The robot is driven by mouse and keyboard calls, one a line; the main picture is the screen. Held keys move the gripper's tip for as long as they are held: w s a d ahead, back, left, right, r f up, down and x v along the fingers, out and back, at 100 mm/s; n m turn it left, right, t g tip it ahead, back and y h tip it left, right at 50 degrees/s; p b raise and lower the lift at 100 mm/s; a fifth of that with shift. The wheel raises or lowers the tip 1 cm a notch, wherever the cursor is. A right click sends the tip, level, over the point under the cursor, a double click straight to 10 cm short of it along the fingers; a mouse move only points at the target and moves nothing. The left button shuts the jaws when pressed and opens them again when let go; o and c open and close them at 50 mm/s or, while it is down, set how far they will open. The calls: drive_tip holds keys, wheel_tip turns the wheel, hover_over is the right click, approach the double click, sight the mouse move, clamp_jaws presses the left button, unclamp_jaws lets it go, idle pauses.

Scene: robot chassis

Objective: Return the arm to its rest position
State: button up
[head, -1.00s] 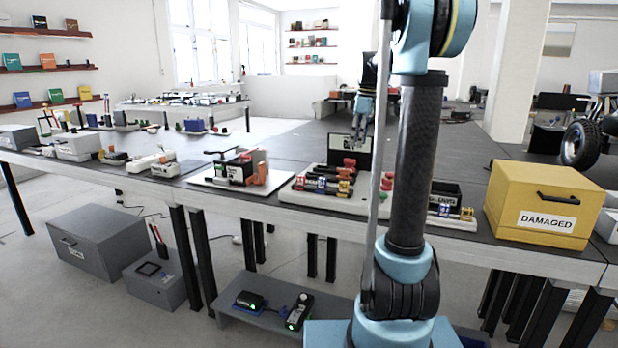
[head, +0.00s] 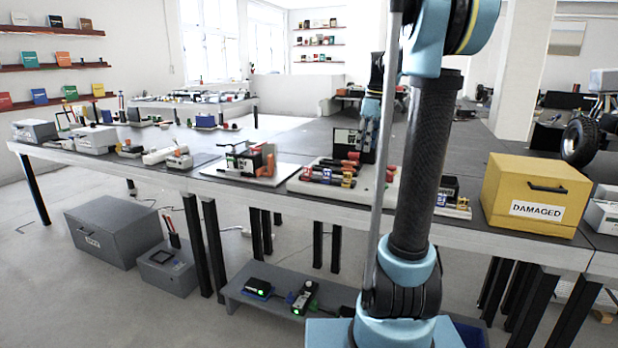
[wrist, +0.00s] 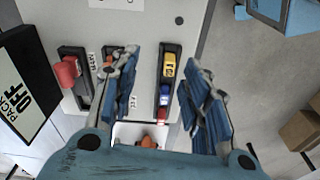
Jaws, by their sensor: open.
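My gripper (wrist: 155,105) is open in the wrist view, its two blue ribbed fingers apart with nothing held between them. Below it, the white board (wrist: 140,20) carries dark slots with a red piece (wrist: 67,72) and a yellow and blue piece (wrist: 167,72). In the head view my gripper (head: 370,108) is small and partly hidden behind my own arm, above the long grey table (head: 270,148). My arm stands upright at the right of centre, its dark link in front of the table edge.
A yellow bin marked DAMAGED (head: 537,195) stands on the table at the right. White boards with parts, such as one at the centre (head: 235,180), line the front edge. Grey boxes (head: 112,228) stand on the floor at left. A low grey shelf (head: 285,300) holds two devices.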

drive_tip(key=s+a+f+m+t, duration=0.1)
drive_tip(key=s+f+m, duration=0.25)
drive_tip(key=s, duration=0.65)
drive_tip(key=s+f+m, duration=0.3)
drive_tip(key=s+f, duration=0.2)
drive_tip(key=s, duration=0.5)
drive_tip(key=s+f+m+h, duration=0.1)
drive_tip(key=s+f+m, duration=0.4)
drive_tip(key=s+f, duration=0.8)
drive_tip(key=shift+s+f+t, duration=0.25)
drive_tip(key=shift+f+t, duration=0.05)
drive_tip(key=shift+f, duration=0.4)
drive_tip(key=shift+w+f, duration=0.2)
drive_tip(key=shift+w, duration=0.25)
